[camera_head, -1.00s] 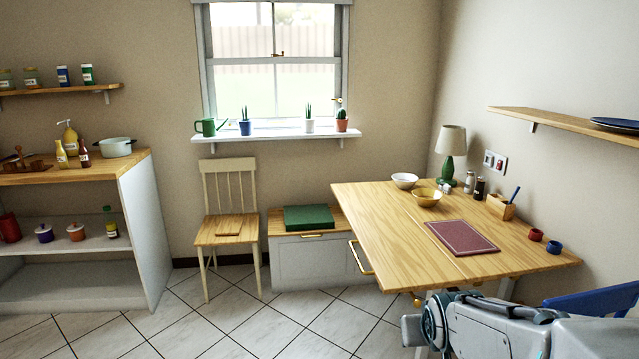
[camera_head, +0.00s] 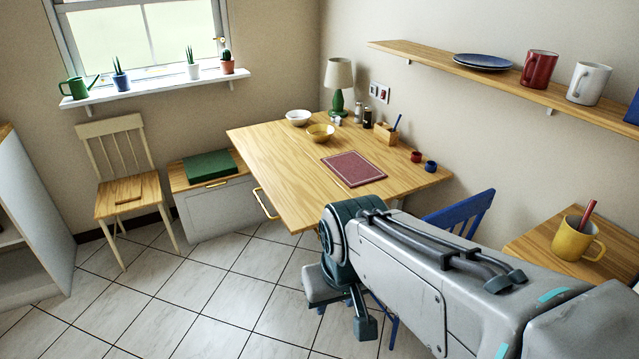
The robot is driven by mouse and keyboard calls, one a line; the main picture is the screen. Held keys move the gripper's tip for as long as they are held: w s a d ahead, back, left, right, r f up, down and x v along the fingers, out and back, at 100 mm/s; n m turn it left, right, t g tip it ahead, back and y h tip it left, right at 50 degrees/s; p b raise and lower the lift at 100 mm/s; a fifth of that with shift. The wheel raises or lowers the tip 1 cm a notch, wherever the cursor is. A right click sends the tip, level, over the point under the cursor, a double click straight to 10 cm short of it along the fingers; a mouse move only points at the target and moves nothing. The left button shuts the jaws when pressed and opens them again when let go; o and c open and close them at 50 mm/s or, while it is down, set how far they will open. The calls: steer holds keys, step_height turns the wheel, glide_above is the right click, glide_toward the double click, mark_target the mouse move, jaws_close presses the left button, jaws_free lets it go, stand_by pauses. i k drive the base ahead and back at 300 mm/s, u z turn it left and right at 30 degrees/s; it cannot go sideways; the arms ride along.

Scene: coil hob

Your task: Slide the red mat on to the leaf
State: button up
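The red mat (camera_head: 354,168), dark red with a pale border line, lies flat on the wooden table, right of a thin seam in the top. The part of the top left of that seam looks like the leaf (camera_head: 262,160); it is level with the rest and bare in its middle. My arm reaches in from the lower right, and its end, with my gripper (camera_head: 340,305), hangs in front of and below the table's near edge, apart from the mat. The fingers are not clear enough to tell open from shut.
A white bowl (camera_head: 298,117) and a yellow bowl (camera_head: 320,132) stand beyond the mat. A lamp (camera_head: 338,85), shakers and a pen box (camera_head: 386,132) stand along the wall side. A blue chair (camera_head: 460,212) is at the near right, beside a side table with a yellow mug (camera_head: 577,239).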

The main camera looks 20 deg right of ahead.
mark_target(354, 170)
steer(key=z, duration=0.85)
steer(key=k, duration=1)
steer(key=u, duration=0.9)
steer(key=i, duration=2.1)
steer(key=z, duration=0.95)
steer(key=i, duration=0.65)
steer(key=z, duration=0.6)
